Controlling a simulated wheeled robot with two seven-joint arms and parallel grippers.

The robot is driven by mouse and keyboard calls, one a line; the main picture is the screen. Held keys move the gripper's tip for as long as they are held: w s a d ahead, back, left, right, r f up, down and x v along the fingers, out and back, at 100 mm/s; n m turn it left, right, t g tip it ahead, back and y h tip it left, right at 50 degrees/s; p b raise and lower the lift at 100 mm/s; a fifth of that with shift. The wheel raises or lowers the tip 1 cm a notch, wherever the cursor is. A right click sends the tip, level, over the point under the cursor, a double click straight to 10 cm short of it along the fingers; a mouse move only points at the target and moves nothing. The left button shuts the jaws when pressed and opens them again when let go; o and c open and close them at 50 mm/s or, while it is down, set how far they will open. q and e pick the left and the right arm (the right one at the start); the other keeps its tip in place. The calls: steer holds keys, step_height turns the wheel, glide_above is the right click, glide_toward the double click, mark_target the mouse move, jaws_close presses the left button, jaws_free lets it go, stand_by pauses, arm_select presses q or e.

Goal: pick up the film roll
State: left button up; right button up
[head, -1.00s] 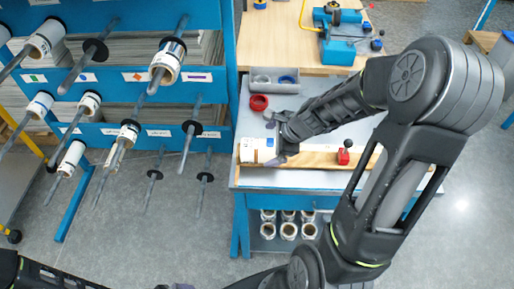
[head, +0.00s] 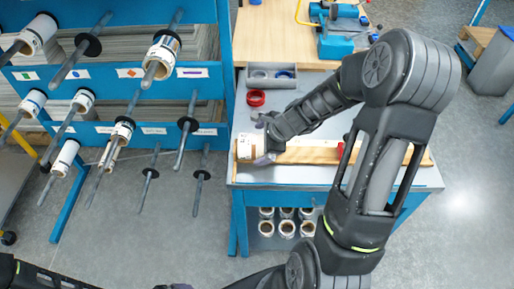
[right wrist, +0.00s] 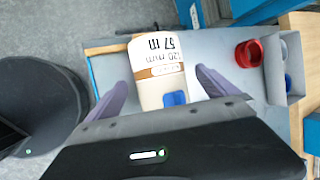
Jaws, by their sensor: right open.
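The film roll (head: 245,148) is white with a brown band and printed text. It lies at the left end of a wooden board on the workbench. In the right wrist view the roll (right wrist: 157,60) shows close up, with a blue patch near the hand. My right gripper (head: 262,150) is at the roll's right end. In the wrist view its purple fingers (right wrist: 163,84) are open, one on each side of the roll; contact cannot be told. Only a sliver of what may be my left gripper shows at the bottom edge of the head view.
The wooden board (head: 310,152) runs right under my arm, with a red item (head: 341,149) partly hidden. A red ring (head: 256,98) and a grey bin (head: 272,76) lie behind. A blue rack (head: 222,70) with rolls on rods stands left. Rolls sit on the lower shelf (head: 286,229).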

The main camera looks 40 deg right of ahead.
steer(key=shift+x, duration=0.9)
steer(key=shift+f+b, duration=0.25)
steer(key=shift+b, duration=0.1)
steer(key=shift+c, duration=0.3)
steer(key=shift+s+a, duration=0.1)
steer(key=c, duration=1.7)
